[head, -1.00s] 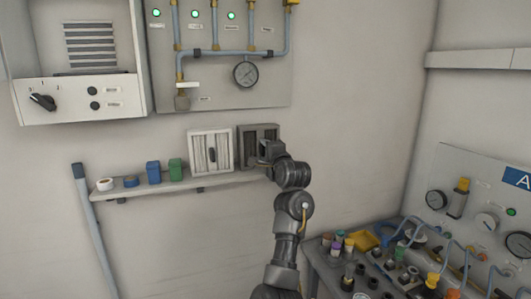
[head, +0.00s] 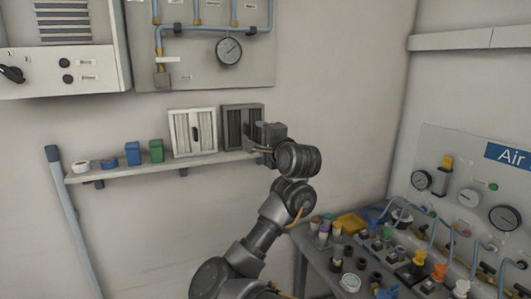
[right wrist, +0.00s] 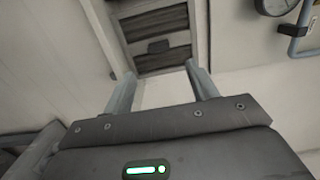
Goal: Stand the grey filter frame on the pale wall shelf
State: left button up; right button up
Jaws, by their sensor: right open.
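The grey filter frame (head: 238,125) stands upright at the right end of the pale wall shelf (head: 135,173), beside a white framed filter (head: 193,132). My right gripper (head: 259,140) is at the frame's right side, in front of the shelf's right end. In the right wrist view my open fingers (right wrist: 158,88) are apart with nothing between them, and the grey frame (right wrist: 165,45) lies beyond their tips. The gripper hides the lower right part of the frame in the head view. My left gripper is not in view.
A white roll (head: 81,166), a blue roll (head: 109,163), a blue box (head: 132,153) and a green box (head: 156,150) stand on the shelf. A gauge panel (head: 200,45) hangs above. A cluttered bench (head: 335,275) stands lower right.

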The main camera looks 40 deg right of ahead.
jog(key=shift+b+v, duration=0.65)
jog(key=shift+v, duration=0.65)
jog(key=shift+w+d, duration=0.1)
